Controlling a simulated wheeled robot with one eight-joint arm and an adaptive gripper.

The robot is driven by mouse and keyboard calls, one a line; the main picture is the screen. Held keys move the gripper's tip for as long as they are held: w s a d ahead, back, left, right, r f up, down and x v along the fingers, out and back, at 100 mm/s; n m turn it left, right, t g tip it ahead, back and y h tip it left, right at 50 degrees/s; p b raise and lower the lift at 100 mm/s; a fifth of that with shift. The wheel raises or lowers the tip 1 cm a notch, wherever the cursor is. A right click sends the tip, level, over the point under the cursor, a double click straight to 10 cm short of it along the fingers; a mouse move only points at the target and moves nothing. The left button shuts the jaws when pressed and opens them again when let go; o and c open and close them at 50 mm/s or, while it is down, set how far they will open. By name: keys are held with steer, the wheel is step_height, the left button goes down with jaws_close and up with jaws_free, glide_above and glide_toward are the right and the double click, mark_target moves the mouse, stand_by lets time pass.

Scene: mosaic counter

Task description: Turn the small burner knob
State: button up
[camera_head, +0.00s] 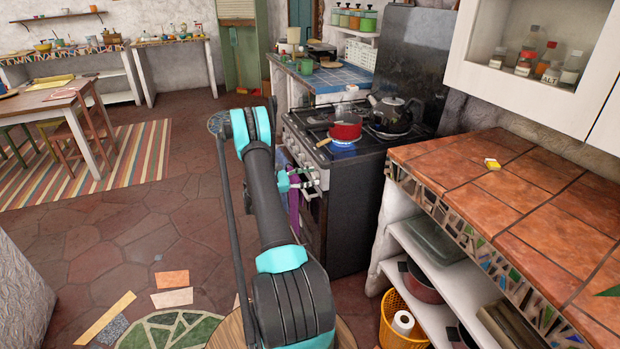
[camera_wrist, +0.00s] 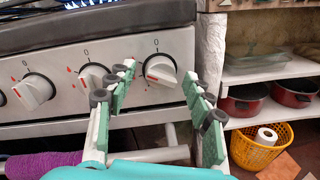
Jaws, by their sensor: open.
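The stove (camera_head: 345,185) has a steel front panel with several white-and-steel knobs. In the wrist view, the rightmost knob (camera_wrist: 160,70) lies between the fingertips of my gripper (camera_wrist: 158,76), with its white grip slanted and a red mark on it. A middle knob (camera_wrist: 95,76) is partly covered by the left finger, and another knob (camera_wrist: 36,90) is further left. Which knob serves the small burner I cannot tell. My gripper, also in the head view (camera_head: 308,181), is open and empty before the panel; contact with the knob cannot be told.
A red pot (camera_head: 345,128) sits over a blue flame, and a dark kettle (camera_head: 389,114) stands beside it. A purple cloth (camera_wrist: 42,162) hangs on the oven handle (camera_wrist: 160,155) below the knobs. A tiled counter (camera_head: 570,185) with shelves stands right of the stove.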

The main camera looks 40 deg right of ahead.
steer(key=shift+c, duration=0.5)
steer(key=c, duration=1)
steer(key=shift+c, duration=0.2)
steer(key=shift+m, duration=0.5)
steer(key=m+t, duration=0.1)
steer(key=m, duration=0.9)
steer(key=shift+r, duration=0.2)
steer(key=shift+m+y, duration=0.3)
steer(key=shift+m, duration=0.1)
steer(key=o, duration=1.1)
